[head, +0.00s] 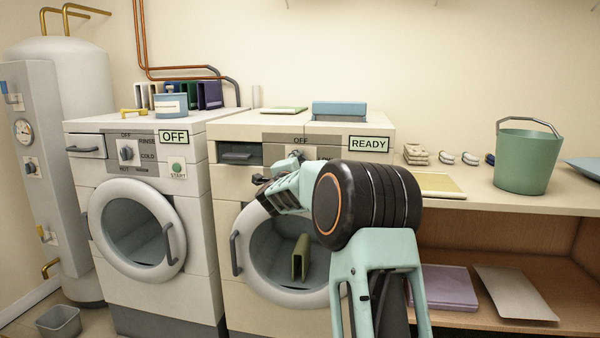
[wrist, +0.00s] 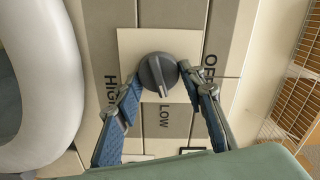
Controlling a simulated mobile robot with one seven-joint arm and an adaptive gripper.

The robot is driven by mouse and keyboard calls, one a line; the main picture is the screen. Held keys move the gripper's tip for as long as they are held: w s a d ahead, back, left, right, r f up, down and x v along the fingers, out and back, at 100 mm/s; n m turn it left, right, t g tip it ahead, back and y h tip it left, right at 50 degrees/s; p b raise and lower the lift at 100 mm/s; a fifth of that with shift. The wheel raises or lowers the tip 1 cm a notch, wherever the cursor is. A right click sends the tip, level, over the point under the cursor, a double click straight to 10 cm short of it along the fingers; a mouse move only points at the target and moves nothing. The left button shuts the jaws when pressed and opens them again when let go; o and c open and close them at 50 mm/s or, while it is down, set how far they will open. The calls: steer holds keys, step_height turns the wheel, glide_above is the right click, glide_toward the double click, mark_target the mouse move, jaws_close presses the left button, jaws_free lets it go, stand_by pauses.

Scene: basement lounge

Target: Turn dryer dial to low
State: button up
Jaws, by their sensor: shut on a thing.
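The dryer (head: 215,185) is the right-hand white machine, with a READY sign (head: 369,144) on its panel. Its dark grey round dial (wrist: 156,73) sits on a pale plate between the labels HIGH, LOW and OFF. The dial's pale pointer mark is toward the LOW label (wrist: 165,116). My gripper (wrist: 161,78) has its two blue-padded fingers on either side of the dial, shut on it. In the head view my gripper (head: 281,172) reaches the dryer panel below the OFF label and largely hides the dial.
The washer (head: 85,200) with an OFF sign stands left of the dryer. The dryer's round door (head: 236,250) is below my gripper. A green bucket (head: 525,160) stands on the right-hand counter. A blue box (head: 339,110) lies on top of the dryer.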

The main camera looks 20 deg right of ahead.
steer(key=shift+m+b, duration=0.4)
steer(key=shift+m, duration=0.2)
steer(key=o, duration=1.1)
steer(key=v, duration=1.2)
